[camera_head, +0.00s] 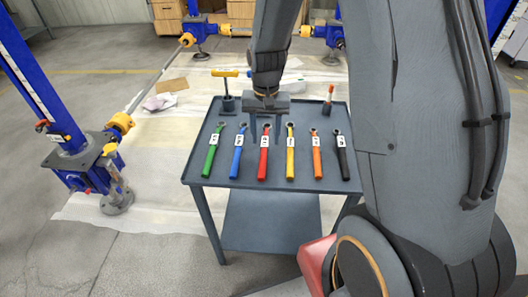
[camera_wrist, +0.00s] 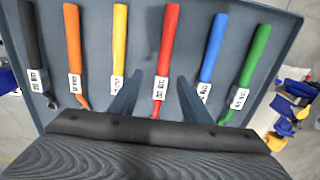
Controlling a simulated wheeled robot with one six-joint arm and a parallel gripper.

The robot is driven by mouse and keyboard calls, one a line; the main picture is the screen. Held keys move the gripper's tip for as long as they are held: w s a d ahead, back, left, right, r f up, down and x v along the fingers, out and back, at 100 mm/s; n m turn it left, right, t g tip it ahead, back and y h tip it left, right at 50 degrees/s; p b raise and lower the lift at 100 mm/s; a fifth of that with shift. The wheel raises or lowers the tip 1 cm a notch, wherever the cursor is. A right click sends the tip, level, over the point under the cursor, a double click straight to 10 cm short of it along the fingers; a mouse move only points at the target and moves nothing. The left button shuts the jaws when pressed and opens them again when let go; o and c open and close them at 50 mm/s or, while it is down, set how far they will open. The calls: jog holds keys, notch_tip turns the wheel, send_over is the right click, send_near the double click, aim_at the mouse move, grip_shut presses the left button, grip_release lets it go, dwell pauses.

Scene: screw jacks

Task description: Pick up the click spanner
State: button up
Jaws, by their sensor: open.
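Several spanners with coloured handles and white labels lie in a row on the table: green (camera_head: 212,152), blue (camera_head: 238,152), red (camera_head: 264,153), yellow (camera_head: 290,153), orange (camera_head: 316,155) and black (camera_head: 341,156). I cannot read the labels well enough to tell which one is the click spanner. My gripper (camera_head: 266,131) is open and empty above the row, over the head end of the red spanner. In the wrist view, my gripper's fingers (camera_wrist: 158,98) stand either side of the red spanner (camera_wrist: 166,50), apart from it.
The grey table (camera_head: 278,180) has a raised rim. A yellow T-handled tool (camera_head: 225,74) stands at its back left, and an orange-topped tool (camera_head: 328,95) at its back right. A blue screw jack (camera_head: 85,165) stands on the floor to the left.

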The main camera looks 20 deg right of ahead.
aim_at(264, 149)
jog(key=shift+a+f+p, duration=0.15)
jog(key=shift+f+p, duration=0.1)
jog(key=shift+f, duration=1)
jog(key=shift+a+f+p, duration=0.15)
jog(key=shift+f+p, duration=0.1)
jog(key=shift+f, duration=1)
grip_shut()
